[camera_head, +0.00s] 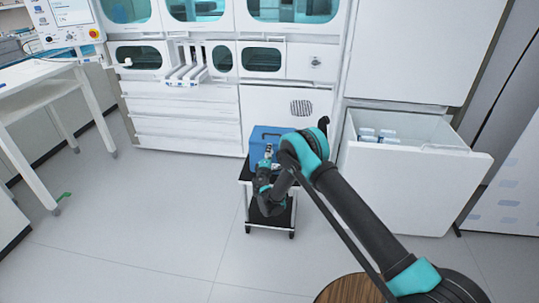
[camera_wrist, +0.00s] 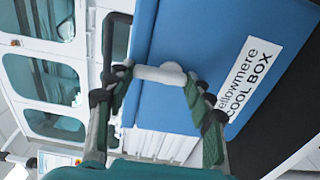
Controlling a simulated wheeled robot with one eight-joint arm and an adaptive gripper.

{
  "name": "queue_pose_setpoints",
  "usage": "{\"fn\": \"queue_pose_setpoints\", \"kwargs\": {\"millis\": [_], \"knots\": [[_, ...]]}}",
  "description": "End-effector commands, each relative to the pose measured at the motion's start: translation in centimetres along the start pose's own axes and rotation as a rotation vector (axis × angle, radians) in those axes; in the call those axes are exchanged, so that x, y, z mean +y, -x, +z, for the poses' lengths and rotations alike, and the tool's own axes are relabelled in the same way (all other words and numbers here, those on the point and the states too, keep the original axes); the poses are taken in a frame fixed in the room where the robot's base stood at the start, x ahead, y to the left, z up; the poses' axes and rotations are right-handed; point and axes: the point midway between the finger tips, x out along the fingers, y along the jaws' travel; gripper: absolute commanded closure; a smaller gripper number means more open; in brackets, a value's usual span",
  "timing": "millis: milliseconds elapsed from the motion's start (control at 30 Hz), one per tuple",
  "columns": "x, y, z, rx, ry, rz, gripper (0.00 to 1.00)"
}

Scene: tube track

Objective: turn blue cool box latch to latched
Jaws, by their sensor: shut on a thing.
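The blue cool box (camera_head: 261,135) stands on a small black-topped cart, partly hidden behind my arm in the head view. In the wrist view its blue side (camera_wrist: 195,50) fills the middle and carries a white label (camera_wrist: 252,75) reading "COOL BOX". A pale grey-white latch (camera_wrist: 160,75) lies across the box's edge. My gripper (camera_wrist: 157,84) has one finger at each end of the latch and is shut on it. In the head view my gripper (camera_head: 268,163) is at the box's front. I cannot tell the latch's position from its looks.
The cart (camera_head: 247,205) stands before white cabinets (camera_head: 185,125). An open white drawer (camera_head: 415,190) with bottles juts out at right, close to my arm. A round wooden top (camera_head: 347,290) is at the bottom.

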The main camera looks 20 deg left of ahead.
Motion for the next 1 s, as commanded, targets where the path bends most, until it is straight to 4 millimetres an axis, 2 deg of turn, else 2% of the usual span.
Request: {"fn": "queue_pose_setpoints", "kwargs": {"millis": [267,300,467,800,1000], "knots": [[-0.1,0.1,-0.1,0.003,0.001,0.000,0.76],[-0.1,0.1,-0.1,0.003,0.001,0.000,0.46],[0.0,0.1,-0.1,0.002,0.001,0.000,0.26],[0.0,0.2,-0.1,0.001,0.000,0.000,0.26],[0.0,2.6,-0.1,0.001,0.000,0.000,0.26]]}}
